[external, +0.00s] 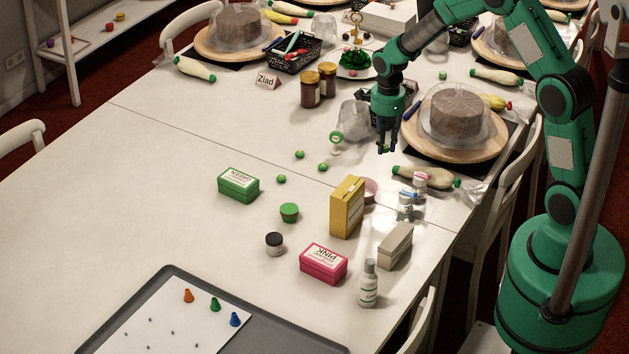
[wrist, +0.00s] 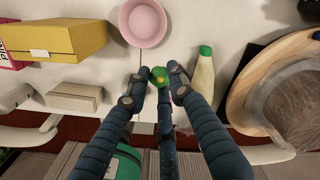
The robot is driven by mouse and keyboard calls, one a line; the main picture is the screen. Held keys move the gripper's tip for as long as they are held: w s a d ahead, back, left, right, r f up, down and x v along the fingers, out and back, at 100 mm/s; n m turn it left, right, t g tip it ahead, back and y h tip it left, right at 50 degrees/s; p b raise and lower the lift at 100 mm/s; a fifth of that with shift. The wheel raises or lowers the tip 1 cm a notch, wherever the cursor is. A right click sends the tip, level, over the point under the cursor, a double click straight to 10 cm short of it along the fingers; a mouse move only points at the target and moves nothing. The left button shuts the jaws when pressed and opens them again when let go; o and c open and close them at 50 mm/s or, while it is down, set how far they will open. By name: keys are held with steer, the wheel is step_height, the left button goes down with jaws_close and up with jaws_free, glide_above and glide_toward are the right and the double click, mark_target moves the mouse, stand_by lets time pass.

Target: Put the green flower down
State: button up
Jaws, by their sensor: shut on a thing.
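The green flower (wrist: 159,76) is a small green piece with a yellowish centre, held between my fingertips in the wrist view. My gripper (external: 385,150) points down in the external view and is shut on the flower, which is a small green spot there. The gripper is over the white table, left of the nearest cake turntable (external: 440,152). I cannot tell exactly how high the flower is above the tabletop. Small green pieces (external: 300,154) lie on the open table to the left of my gripper.
A pink bowl (wrist: 142,22) stands near my gripper, partly behind the yellow box (external: 347,207) in the external view. A green-capped piping bag (wrist: 203,72) lies beside the turntable. A clear cup (external: 354,121) is close by. The table's left middle is clear.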

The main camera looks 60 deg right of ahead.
steer(key=f, duration=0.3)
steer(key=d+f, duration=0.1)
steer(key=f, duration=0.3)
steer(key=s+d+f, duration=0.1)
steer(key=f, duration=0.3)
steer(key=shift+s, duration=0.1)
steer(key=b, duration=0.3)
glide_above(354, 167)
steer(key=s, duration=0.1)
steer(key=shift+a+f, duration=0.3)
steer(key=shift+f, duration=0.5)
steer(key=shift+w+d, duration=0.2)
steer(key=shift+w, duration=0.3)
steer(key=shift+f+b, duration=0.55)
steer(key=shift+f, duration=1.2)
